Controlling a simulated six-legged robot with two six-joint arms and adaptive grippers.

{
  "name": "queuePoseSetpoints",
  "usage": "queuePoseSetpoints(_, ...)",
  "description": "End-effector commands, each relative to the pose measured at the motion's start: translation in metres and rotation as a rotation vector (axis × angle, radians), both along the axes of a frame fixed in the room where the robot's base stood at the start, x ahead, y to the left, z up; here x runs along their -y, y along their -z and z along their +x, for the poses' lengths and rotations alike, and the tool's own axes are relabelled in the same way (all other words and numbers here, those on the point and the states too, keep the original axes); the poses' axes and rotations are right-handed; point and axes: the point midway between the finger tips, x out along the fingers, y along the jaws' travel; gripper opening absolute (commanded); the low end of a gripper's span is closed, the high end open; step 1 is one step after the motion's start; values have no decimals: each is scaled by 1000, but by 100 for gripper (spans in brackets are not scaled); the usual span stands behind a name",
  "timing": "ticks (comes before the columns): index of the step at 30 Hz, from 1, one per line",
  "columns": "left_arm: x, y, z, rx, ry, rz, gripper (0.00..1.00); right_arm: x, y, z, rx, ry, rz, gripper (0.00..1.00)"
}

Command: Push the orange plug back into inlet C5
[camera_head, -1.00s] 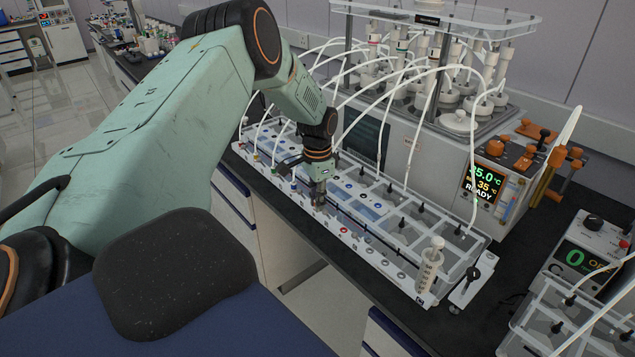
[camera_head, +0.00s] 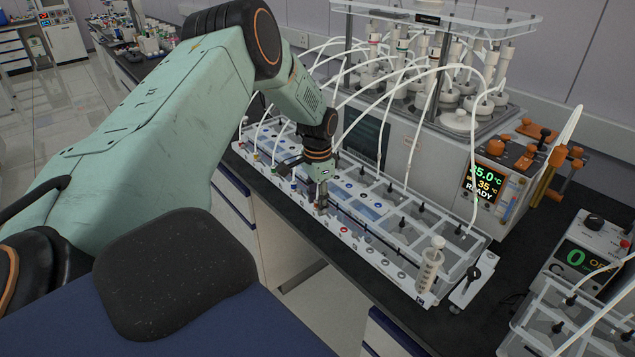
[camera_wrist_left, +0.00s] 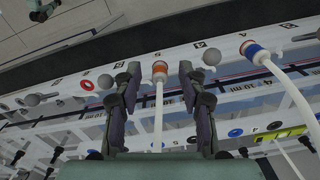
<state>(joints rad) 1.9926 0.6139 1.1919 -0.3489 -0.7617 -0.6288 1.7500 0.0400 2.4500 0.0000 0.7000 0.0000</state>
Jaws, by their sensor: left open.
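My left gripper (camera_head: 321,204) points down over the front strip of the long clear tank (camera_head: 400,265). In the left wrist view the gripper (camera_wrist_left: 160,76) is open, one finger on each side of an orange-ringed plug (camera_wrist_left: 160,69) with a white tube. Gaps show between the plug and both fingers. I cannot tell how deep the plug sits.
White tubes arch from the reactor bottles behind to the tank.

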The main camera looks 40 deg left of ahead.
Motion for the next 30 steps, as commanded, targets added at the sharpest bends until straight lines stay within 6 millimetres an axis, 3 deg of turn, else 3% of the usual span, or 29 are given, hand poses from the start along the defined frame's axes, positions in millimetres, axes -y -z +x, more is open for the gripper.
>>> queuePoseSetpoints(8,0,-6,1,3,-1,-1,41,0,0,0,0,0,0,0)
queuePoseSetpoints(21,0,-89,1,5,0,-1,41,0,0,0,0,0,0,0)
queuePoseSetpoints(30,0,-119,0,1,-1,-1,41,0,0,0,0,0,0,0)
